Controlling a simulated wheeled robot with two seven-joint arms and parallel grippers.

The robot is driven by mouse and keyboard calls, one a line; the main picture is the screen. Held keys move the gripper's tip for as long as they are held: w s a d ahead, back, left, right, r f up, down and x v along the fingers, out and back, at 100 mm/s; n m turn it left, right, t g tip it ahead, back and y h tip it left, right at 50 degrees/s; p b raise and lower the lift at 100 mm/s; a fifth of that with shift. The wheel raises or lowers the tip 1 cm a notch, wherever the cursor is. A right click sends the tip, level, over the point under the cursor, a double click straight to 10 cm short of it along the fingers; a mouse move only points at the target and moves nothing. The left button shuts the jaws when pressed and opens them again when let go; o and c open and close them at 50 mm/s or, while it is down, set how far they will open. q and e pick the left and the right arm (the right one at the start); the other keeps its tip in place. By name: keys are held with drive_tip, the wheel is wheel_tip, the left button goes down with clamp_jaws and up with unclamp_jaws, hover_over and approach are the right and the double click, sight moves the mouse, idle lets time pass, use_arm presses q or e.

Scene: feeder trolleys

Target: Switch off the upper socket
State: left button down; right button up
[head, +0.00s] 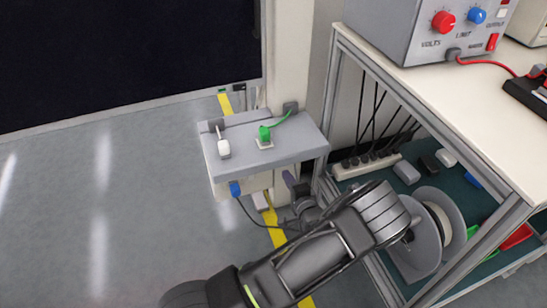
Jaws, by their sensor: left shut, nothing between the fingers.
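A grey box (240,135) is fixed at the foot of a pale post. A white plug (223,148) and a green plug (265,134) with a green cable sit on its top face. A blue plug (235,188) with a dark cable shows low on its front side. I cannot make out a socket switch or its position. My left gripper (289,179) is shut and empty, close to the front right side of the box; I cannot tell whether it touches. My forearm and wrist hide the floor below. My right gripper is not in view.
A bench (420,85) at the right carries a power supply (400,30) with red and blue knobs. Under it are a power strip (365,166), a cable reel (440,225) and small boxes. A yellow floor line (271,225) runs past the box. The floor at left is clear.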

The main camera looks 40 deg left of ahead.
use_arm(q)
drive_tip(key=r+b+x, duration=0.1)
drive_tip(key=b+x, duration=0.3)
drive_tip(key=x, duration=0.9)
drive_tip(key=shift+w+a, duration=0.25)
drive_tip(key=shift+a, duration=0.15)
drive_tip(key=shift+a, duration=0.1)
drive_tip(key=shift+w+a+r, duration=0.15)
drive_tip(key=shift+w+a, duration=0.05)
